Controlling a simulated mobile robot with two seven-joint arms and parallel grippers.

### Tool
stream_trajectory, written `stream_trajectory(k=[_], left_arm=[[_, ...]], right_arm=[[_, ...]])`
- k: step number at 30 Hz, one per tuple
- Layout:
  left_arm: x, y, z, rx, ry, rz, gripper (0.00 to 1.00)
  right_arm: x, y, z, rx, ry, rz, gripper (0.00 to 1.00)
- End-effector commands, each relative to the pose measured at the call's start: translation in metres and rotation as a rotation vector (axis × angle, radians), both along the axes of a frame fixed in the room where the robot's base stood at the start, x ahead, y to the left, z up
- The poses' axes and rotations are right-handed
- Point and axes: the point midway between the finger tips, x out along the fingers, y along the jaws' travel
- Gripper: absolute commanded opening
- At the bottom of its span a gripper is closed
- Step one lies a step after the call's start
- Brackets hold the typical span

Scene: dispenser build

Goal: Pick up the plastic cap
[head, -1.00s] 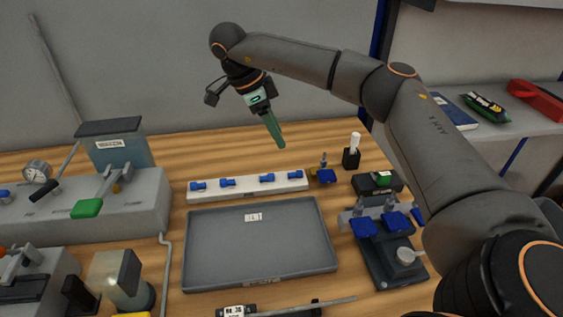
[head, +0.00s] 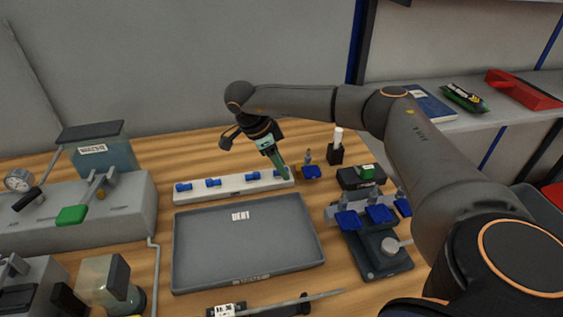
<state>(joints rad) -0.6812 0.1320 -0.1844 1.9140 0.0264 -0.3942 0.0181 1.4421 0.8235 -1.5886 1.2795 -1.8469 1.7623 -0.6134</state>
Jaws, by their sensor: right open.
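Several small blue plastic pieces sit in a row on a white strip (head: 232,187) behind the grey tray; I take them to be the caps. The left one is a blue cap (head: 183,187), then another (head: 213,182), a third (head: 253,176), and the rightmost cap (head: 277,174), partly hidden by my fingers. My right gripper (head: 284,174) points down at the right end of the strip, by the rightmost cap. It is open; I cannot tell whether its fingers straddle or touch that cap. My left gripper is not in view.
A grey tray (head: 181,250) lies in front of the strip. To the right stand a small part with a blue base (head: 312,172), a black holder with a white stick (head: 336,153) and a dark fixture with blue pads (head: 372,247). A lever press (head: 126,213) stands left.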

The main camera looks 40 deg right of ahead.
Motion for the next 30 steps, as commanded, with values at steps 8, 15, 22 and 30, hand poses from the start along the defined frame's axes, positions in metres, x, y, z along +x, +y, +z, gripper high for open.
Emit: stream_trajectory(k=[8, 15, 22, 30], left_arm=[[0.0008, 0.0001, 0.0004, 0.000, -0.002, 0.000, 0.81], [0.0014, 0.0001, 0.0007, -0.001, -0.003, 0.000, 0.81], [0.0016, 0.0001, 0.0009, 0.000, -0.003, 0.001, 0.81], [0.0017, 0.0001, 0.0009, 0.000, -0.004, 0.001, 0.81]], right_arm=[[-0.0002, -0.0003, -0.0015, 0.000, 0.000, 0.000, 0.48], [-0.0001, -0.0002, -0.0011, 0.001, 0.000, 0.000, 0.21], [0.0000, -0.0001, -0.0010, 0.001, 0.000, 0.000, 0.00], [0.0001, -0.0001, -0.0009, 0.001, 0.000, 0.000, 0.00]])
